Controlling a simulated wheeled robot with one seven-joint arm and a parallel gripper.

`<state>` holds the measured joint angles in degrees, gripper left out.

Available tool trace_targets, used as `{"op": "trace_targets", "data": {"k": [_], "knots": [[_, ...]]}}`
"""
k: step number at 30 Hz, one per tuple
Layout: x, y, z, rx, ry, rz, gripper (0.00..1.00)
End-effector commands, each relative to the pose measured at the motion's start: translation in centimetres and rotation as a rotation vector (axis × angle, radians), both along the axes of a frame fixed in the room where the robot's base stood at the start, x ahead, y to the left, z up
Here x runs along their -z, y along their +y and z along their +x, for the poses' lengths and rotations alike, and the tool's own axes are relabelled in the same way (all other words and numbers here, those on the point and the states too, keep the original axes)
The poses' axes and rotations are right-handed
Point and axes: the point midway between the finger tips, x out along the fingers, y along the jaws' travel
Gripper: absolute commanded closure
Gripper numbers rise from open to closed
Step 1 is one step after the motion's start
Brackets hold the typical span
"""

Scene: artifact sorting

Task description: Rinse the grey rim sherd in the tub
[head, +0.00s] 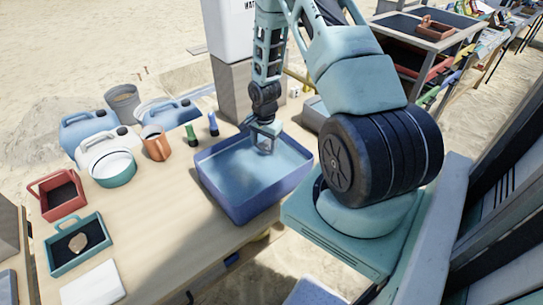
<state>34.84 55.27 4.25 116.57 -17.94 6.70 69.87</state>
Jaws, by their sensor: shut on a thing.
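The blue tub (212,187) stands on the table and holds bluish water. My gripper (264,147) points down over the back part of the tub, with its fingertips at or close to the water. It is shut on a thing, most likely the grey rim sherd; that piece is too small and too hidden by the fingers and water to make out. I cannot tell how deep it sits.
A green tray (52,267) with a tan sherd (78,242) and a red tray (45,207) are at left. A white slab (93,286), jugs, an orange pitcher (156,146) and two small bottles stand around. Bare tabletop (160,215) lies left of the tub.

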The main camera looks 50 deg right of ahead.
Motion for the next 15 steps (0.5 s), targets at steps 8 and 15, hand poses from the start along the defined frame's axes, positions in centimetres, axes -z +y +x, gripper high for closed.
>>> {"op": "trace_targets", "data": {"k": [8,15], "knots": [[-2.5,0.0,0.0,0.001,0.0,0.0,0.64],[-4.3,0.0,0.0,0.001,0.0,0.0,0.64]]}}
